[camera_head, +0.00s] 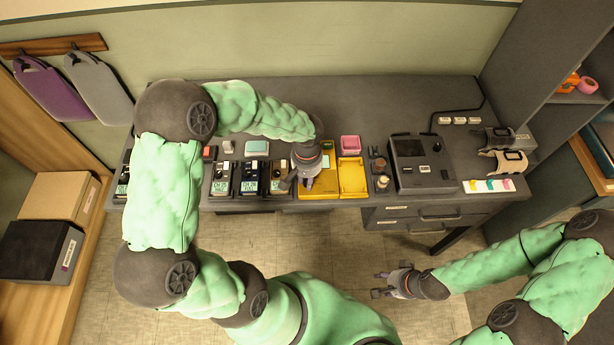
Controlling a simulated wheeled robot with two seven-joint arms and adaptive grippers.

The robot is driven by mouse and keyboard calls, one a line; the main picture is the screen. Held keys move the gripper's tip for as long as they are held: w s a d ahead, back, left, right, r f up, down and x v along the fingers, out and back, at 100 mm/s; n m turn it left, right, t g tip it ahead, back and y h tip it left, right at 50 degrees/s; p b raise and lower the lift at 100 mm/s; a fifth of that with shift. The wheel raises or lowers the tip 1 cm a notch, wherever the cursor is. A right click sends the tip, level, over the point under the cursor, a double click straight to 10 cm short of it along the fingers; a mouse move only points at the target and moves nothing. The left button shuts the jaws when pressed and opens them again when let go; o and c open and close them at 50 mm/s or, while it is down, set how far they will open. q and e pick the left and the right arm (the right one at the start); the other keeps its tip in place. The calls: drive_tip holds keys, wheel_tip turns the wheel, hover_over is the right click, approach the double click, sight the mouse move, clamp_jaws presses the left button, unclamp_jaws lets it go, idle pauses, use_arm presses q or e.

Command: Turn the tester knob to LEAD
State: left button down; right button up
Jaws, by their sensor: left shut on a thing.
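A dark boxy device with a screen, which looks like the tester (408,182), stands right of the middle on the grey bench. A small dark round part with a light mark, perhaps its knob (437,147), is on its upper right face. Its lettering is too small to read. My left gripper (305,182) is over the left part of an open yellow case (352,178), left of the tester. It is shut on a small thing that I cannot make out. My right gripper (380,284) is open and empty, low in front of the bench drawers.
Several handheld meters (221,184) stand in a row on the left of the bench. A pink box (350,144) is behind the case. Small jars (382,182) stand between case and tester.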

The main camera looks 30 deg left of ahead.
use_arm(q)
drive_tip(key=m+p, duration=0.2)
drive_tip(key=m, duration=0.4)
drive_tip(key=shift+m, duration=0.3)
idle(0.4)
drive_tip(key=c, duration=1.1)
unclamp_jaws()
drive_tip(key=shift+o, duration=0.2)
wheel_tip(320, 180, up, 12)
